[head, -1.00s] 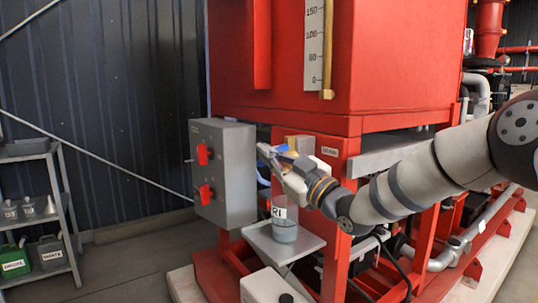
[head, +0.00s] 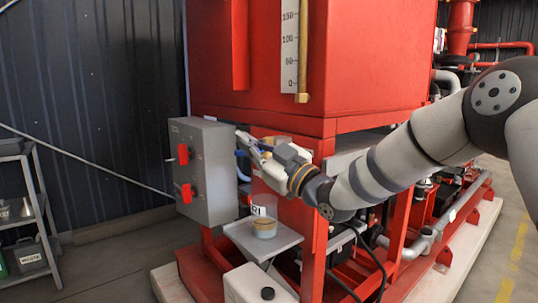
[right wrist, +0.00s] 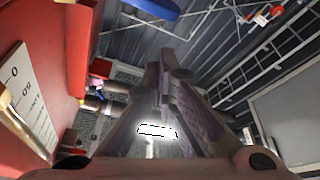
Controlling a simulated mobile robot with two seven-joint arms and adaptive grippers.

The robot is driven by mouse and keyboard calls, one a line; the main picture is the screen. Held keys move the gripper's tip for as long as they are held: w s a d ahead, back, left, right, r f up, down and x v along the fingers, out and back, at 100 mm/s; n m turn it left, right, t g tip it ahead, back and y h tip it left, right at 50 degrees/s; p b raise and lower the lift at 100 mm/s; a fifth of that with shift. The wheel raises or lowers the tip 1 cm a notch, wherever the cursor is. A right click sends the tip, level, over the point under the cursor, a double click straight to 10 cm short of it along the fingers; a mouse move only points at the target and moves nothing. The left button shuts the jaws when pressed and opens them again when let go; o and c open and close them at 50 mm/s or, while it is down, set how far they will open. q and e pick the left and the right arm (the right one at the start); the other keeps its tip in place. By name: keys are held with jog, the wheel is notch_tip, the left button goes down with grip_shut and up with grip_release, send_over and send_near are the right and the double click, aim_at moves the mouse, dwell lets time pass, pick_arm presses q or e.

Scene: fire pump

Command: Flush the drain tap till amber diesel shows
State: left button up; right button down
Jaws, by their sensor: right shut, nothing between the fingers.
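My right gripper (head: 242,140) is shut and empty beside the grey switch box, above the sample jar; in the right wrist view its fingers (right wrist: 168,75) point up the picture. The clear jar (head: 263,209), with a partly legible label, stands upright on a small grey shelf (head: 290,240). Its low liquid looks grey-blue with a tan top; I cannot tell its colour surely. A blue part (head: 241,165) shows just below the fingers, possibly of the drain tap. The tap itself is mostly hidden behind my gripper. My left gripper is not in view.
The grey switch box (head: 208,165) with red switches is close left of my fingers. The red tank (head: 240,90) and its level scale (head: 290,45) rise above. A white container (head: 255,285) stands below the shelf. A rack (head: 35,190) is far left.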

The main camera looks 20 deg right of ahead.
jog(key=v, duration=0.7)
jog(key=shift+s+f+h, duration=0.15)
jog(key=shift+f+h, duration=0.15)
jog(key=shift+f, duration=0.2)
jog(key=shift+d, duration=0.15)
jog(key=s+f+m+g+h, duration=0.3)
jog(key=f+m+g+h, duration=0.1)
jog(key=f, duration=1.4)
jog(key=s+f+m+g+h, duration=0.2)
jog(key=s+f+g, duration=0.1)
jog(key=s+f, duration=0.6)
jog(key=s+f+m+g+h, duration=0.15)
jog(key=s+f+g, duration=0.35)
jog(key=f, duration=0.6)
jog(key=s+d+f+m+g+h, duration=0.1)
jog(key=s+f+g, duration=0.2)
jog(key=s, duration=0.8)
jog(key=s+d+f+m+g+h, duration=0.1)
jog(key=s+d+f+m+g, duration=0.1)
jog(key=s, duration=1)
jog(key=s+d+f+m+g+h, duration=0.1)
jog(key=s+d+f+g, duration=0.1)
jog(key=s, duration=0.9)
jog(key=shift+s+f+g+p, duration=0.25)
jog(key=shift+f+g+p, duration=0.15)
jog(key=shift+f+g, duration=0.6)
